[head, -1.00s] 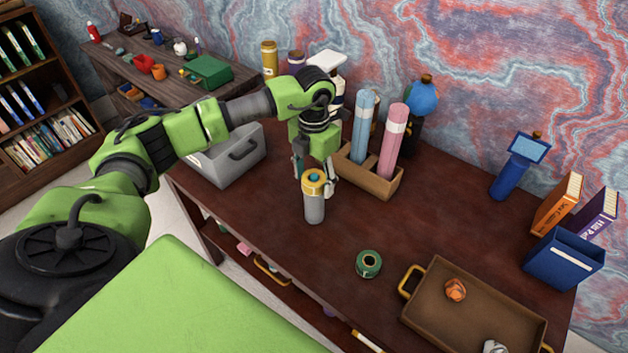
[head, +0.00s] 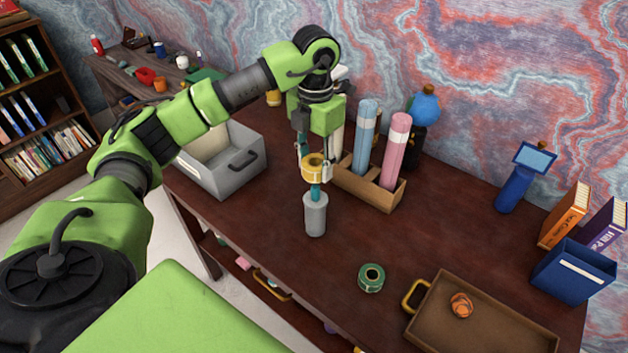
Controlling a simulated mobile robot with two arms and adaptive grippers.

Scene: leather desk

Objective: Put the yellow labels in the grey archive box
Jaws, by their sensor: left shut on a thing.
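The yellow labels (head: 313,168) are a thick ring-shaped roll. My left gripper (head: 316,160) points down and is shut on this roll, holding it above a grey cylindrical stand (head: 315,215). The stand's teal post (head: 316,192) shows below the roll; I cannot tell whether its tip is still inside the roll's hole. The grey archive box (head: 240,180) stands at the desk's left end, left of the gripper, with its top open and a dark handle on its front. My arm hides part of its back. My right gripper is not in view.
A wooden holder (head: 382,193) with blue and pink tubes stands right behind the gripper. The desk between stand and box is clear.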

